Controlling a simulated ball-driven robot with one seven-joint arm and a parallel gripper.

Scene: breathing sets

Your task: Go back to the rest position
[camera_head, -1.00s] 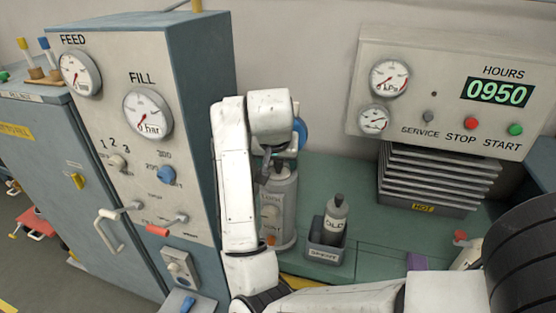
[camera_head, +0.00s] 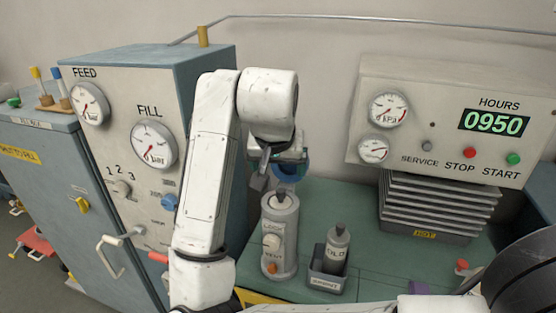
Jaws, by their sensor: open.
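My gripper (camera_head: 274,174) hangs from my white arm in the middle of the view, partly hidden by the wrist. Its dark fingers point down and it looks open, with nothing seen between them. It is above and in front of the grey cylinder unit (camera_head: 280,240), which has a knob and an orange part low on its front. Whether the fingers clear the unit's top is hard to tell.
A grey bottle (camera_head: 337,246) stands in a small holder (camera_head: 326,279) on the green bench (camera_head: 395,262). The FEED/FILL cabinet (camera_head: 125,130) stands left of my arm. The finned block (camera_head: 430,205) and START/STOP panel (camera_head: 440,120) are at right.

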